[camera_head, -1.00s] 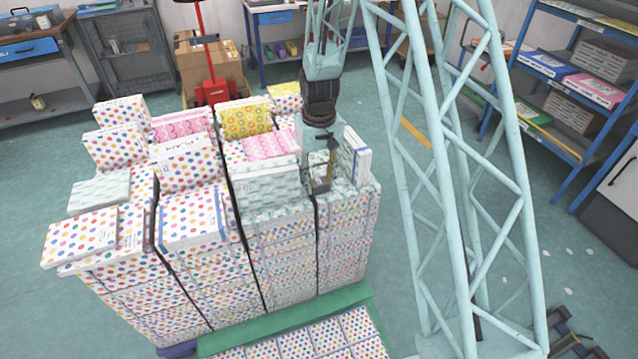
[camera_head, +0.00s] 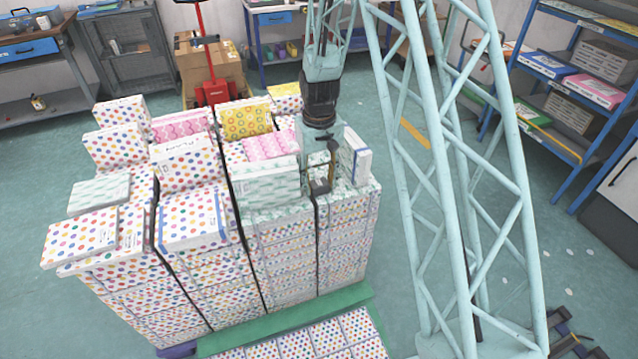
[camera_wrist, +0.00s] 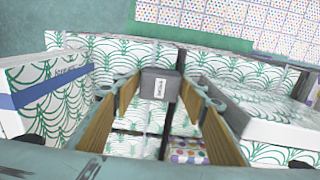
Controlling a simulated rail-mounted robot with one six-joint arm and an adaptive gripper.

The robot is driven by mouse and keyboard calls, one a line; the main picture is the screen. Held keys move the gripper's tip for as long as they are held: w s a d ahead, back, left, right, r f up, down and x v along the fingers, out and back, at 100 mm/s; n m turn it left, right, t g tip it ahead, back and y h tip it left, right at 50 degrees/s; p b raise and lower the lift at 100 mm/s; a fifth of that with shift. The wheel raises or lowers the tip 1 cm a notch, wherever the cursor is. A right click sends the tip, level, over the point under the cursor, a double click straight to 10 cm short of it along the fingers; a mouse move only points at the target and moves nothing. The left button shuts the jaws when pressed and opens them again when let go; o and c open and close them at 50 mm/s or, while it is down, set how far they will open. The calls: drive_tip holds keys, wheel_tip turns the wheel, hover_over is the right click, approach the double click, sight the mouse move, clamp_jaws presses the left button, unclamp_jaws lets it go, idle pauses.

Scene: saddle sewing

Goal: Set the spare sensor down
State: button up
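The spare sensor appears to be the small dark grey box with a white label (camera_wrist: 158,86) in the wrist view. It sits between the tips of my gripper (camera_wrist: 160,82), whose two wood-coloured fingers touch its sides. The sensor is small and dark there at the fingertips. I cannot tell whether its underside touches the box top.
A white box with a blue band (camera_head: 355,157) stands close to the right of my gripper; it fills the left of the wrist view (camera_wrist: 45,95). Another green-patterned box (camera_head: 265,185) rises close on the other side. Dark gaps run between the stack's columns.

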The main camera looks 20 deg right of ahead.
wheel_tip(320, 180, up, 12)
drive_tip(key=p, duration=0.2)
idle(0.6)
drive_tip(key=shift+r, duration=0.1)
idle(0.5)
wheel_tip(320, 180, up, 15)
drive_tip(key=t, duration=0.1)
hover_over(319, 183)
drive_tip(key=s+a, duration=0.2)
drive_tip(key=s, duration=0.7)
drive_tip(key=s+a+r+t, duration=0.1)
drive_tip(key=s+a+r, duration=0.1)
drive_tip(key=s+r, duration=0.75)
drive_tip(key=s+r+t, duration=0.1)
drive_tip(key=s+r, duration=0.2)
drive_tip(key=s, duration=0.9)
drive_tip(key=s+a+r, duration=0.1)
drive_tip(key=s+r, duration=0.2)
drive_tip(key=s, duration=0.9)
drive_tip(key=shift+s+a+t, duration=0.25)
drive_tip(key=shift+t, duration=0.15)
